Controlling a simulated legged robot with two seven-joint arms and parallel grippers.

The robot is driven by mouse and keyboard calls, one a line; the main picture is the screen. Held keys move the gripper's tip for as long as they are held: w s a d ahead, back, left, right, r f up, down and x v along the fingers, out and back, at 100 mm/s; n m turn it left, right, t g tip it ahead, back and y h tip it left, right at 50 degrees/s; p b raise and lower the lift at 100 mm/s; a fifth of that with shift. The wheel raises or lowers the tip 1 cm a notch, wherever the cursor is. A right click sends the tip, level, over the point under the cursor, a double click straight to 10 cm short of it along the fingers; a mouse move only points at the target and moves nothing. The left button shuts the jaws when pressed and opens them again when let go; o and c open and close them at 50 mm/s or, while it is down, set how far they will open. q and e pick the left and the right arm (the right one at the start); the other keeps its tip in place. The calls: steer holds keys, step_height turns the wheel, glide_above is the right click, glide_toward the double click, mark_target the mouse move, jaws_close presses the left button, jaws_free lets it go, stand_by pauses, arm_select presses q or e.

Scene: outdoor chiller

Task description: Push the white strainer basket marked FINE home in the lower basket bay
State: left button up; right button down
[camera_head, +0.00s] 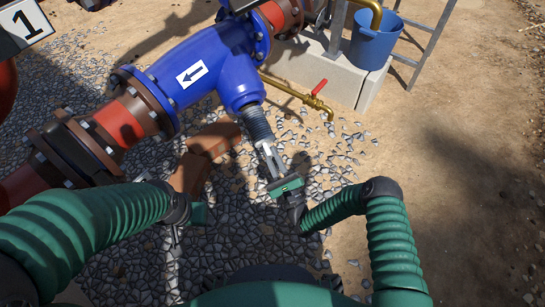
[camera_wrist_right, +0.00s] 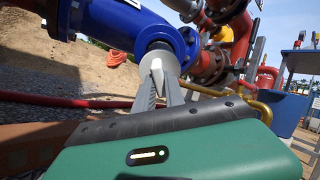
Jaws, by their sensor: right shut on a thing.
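The blue strainer body (camera_head: 215,68) lies across the top of the head view, with a white arrow plate and a lower branch angled down toward me. A ribbed grey basket (camera_head: 258,122) sticks out of that branch, partly inside it. Its pale end shows in the right wrist view (camera_wrist_right: 157,65), in front of the blue opening. My right gripper (camera_head: 268,152) is shut on the basket's outer end, in line with the branch. No FINE marking is readable. My left gripper (camera_head: 174,238) hangs over the gravel at lower left, away from the basket; its finger gap is unclear.
Brown blocks (camera_head: 212,140) lie on the gravel left of the basket. A brass pipe with a red-handled valve (camera_head: 318,88) runs close to its right. A blue bucket (camera_head: 375,40) stands on a concrete block (camera_head: 315,72). Open sandy ground is at right.

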steer(key=shift+r, duration=0.1)
stand_by(0.4)
steer(key=shift+w+a, duration=0.1)
steer(key=shift+b+x, duration=0.65)
steer(key=shift+x, duration=0.7)
steer(key=shift+r, duration=0.1)
steer(key=shift+b+x, duration=0.65)
steer(key=shift+x, duration=0.8)
